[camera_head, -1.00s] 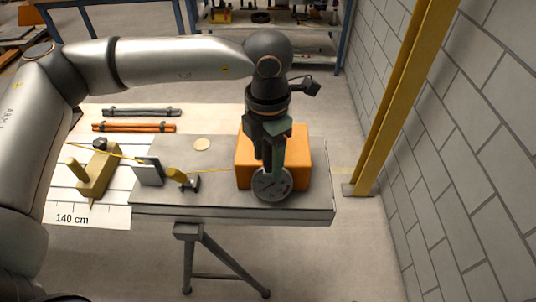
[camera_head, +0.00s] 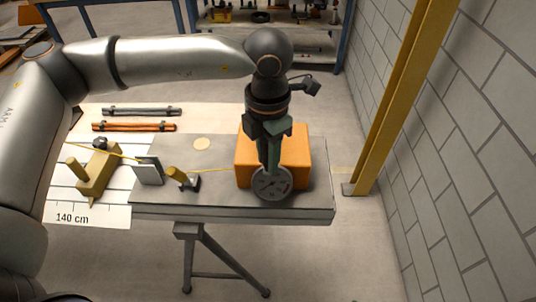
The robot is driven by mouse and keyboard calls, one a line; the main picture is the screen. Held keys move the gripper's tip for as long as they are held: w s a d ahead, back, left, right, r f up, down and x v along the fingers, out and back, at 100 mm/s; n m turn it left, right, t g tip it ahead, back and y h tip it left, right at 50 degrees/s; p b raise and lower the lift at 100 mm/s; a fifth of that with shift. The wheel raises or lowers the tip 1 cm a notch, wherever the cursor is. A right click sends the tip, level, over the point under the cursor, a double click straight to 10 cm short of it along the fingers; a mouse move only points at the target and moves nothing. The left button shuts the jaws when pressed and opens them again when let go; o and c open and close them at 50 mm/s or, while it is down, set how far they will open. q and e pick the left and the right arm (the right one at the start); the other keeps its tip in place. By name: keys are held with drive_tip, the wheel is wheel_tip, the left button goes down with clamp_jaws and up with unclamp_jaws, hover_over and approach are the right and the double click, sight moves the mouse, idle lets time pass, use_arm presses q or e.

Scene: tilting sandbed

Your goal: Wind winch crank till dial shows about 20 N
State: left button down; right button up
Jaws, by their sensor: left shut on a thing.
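The orange winch box (camera_head: 298,153) stands on the right part of the grey table top. My left gripper (camera_head: 269,168) points down in front of the box, just above and overlapping the dial. It is shut on the winch crank, which is mostly hidden by the fingers. A yellow cord (camera_head: 213,171) runs left from the box past a small post to a yellow wooden block (camera_head: 96,172). My right gripper is not in view.
A grey upright plate (camera_head: 150,171) and a dark clamp with a yellow knob (camera_head: 176,174) stand on the table. Grey and orange bars (camera_head: 133,127) lie behind the block. A yellow column (camera_head: 400,100) and block wall are at the right.

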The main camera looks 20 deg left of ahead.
sight(250, 153)
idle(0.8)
use_arm(q)
drive_tip(key=a+m+b, duration=0.2)
drive_tip(key=b, duration=0.1)
drive_tip(key=shift+a+f+m+b, duration=0.2)
drive_tip(key=shift+f+m+b, duration=0.05)
drive_tip(key=shift+m+b, duration=0.05)
drive_tip(key=shift+w+a+r+m+b, duration=0.1)
drive_tip(key=shift+a+m+b, duration=0.5)
drive_tip(key=shift+a+b, duration=0.15)
drive_tip(key=shift+a+r, duration=0.3)
drive_tip(key=shift+a, duration=0.1)
drive_tip(key=c, duration=0.6)
unclamp_jaws()
drive_tip(key=shift+f, duration=0.1)
drive_tip(key=shift+d, duration=0.1)
